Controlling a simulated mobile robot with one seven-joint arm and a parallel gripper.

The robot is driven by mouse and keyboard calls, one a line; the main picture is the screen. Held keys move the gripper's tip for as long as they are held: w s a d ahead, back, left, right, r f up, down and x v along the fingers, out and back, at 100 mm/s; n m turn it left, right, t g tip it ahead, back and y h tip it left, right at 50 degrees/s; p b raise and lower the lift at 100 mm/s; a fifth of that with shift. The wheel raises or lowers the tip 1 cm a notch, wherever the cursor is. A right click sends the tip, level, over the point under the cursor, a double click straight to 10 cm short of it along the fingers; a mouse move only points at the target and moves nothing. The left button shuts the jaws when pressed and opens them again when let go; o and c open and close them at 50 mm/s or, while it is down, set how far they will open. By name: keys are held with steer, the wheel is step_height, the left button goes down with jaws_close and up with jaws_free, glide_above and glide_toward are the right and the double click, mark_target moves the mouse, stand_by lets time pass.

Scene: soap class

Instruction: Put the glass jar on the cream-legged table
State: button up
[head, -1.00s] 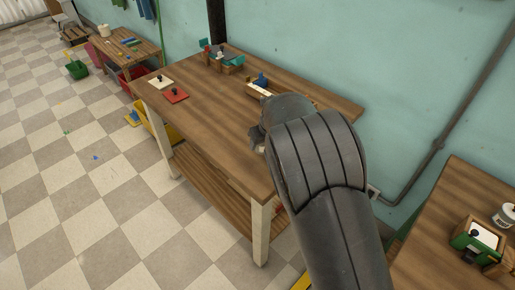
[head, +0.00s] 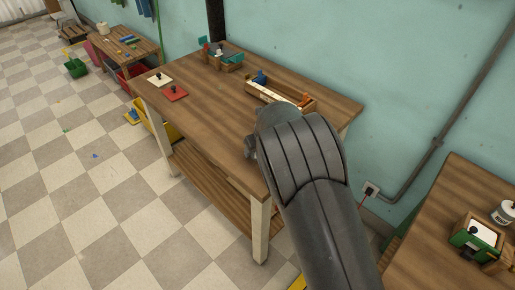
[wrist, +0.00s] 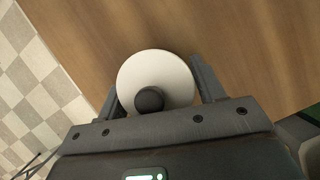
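The cream-legged table (head: 205,112) has a brown wooden top and fills the middle of the head view; its top also shows below my gripper in the wrist view (wrist: 255,40). In the wrist view a round white lid with a dark knob (wrist: 155,72), seemingly the top of the glass jar, sits between the two fingers of my gripper (wrist: 157,78). The fingers lie close against both sides of it. The jar's body is hidden under the lid, and my arm hides it in the head view. I cannot tell whether its base touches the tabletop.
A wooden tray (head: 283,98), a box with teal parts (head: 222,58), and red (head: 175,93) and cream (head: 159,79) knobbed boards stand on the table's far and left parts. The tabletop's middle is clear. Another table (head: 440,235) stands at right.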

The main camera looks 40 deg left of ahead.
steer(key=shift+o, duration=1.2)
steer(key=shift+r, duration=0.1)
steer(key=v, duration=1.2)
steer(key=w+d+r+n+t, duration=0.1)
steer(key=w+d+r+n, duration=0.3)
steer(key=d, duration=0.7)
steer(key=d+r+n, duration=0.2)
steer(key=d+r, duration=0.5)
steer(key=d, duration=0.4)
steer(key=w+d+r+n+t, duration=0.1)
steer(key=w+d+r+n, duration=0.3)
steer(key=d, duration=0.7)
steer(key=s+d+r+n+t+h, duration=0.1)
steer(key=s+d+n+h, duration=0.1)
steer(key=s+d+n, duration=0.3)
steer(key=s+d+r+n+t+h, duration=0.1)
steer(key=s+d+n, duration=0.5)
steer(key=s+d, duration=0.8)
steer(key=d+h, duration=0.1)
steer(key=d, duration=0.6)
steer(key=shift+s+d+n, duration=0.25)
steer(key=shift+s+n, duration=0.05)
steer(key=shift+s, duration=0.05)
